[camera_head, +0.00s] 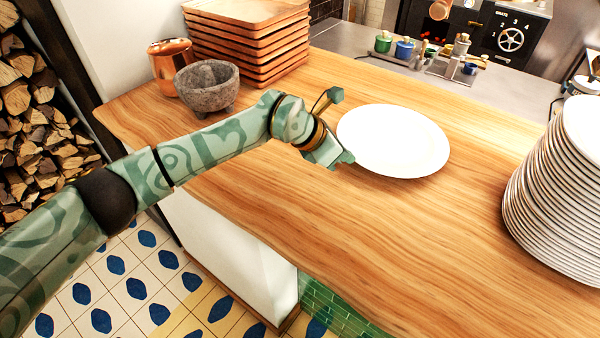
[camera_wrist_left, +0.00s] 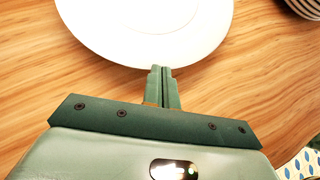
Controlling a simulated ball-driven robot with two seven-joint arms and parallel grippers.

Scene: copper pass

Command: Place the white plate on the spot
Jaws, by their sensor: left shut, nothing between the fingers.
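The white plate (camera_head: 393,140) lies flat on the wooden counter, face up, in the middle of the head view. Its near part also shows in the left wrist view (camera_wrist_left: 145,25). My left gripper (camera_head: 345,158) is at the plate's left rim, with its fingers (camera_wrist_left: 164,85) closed together and empty. The fingertips point at the rim. I cannot tell whether they touch it. My right gripper is in neither view. I see no marked spot on the bare counter; one under the plate would be hidden.
A tall stack of white plates (camera_head: 555,195) stands on the wooden counter (camera_head: 400,240) at the right. A stone mortar (camera_head: 207,88), a copper cup (camera_head: 172,62) and stacked wooden trays (camera_head: 245,45) stand at the back left. The counter between plate and stack is clear.

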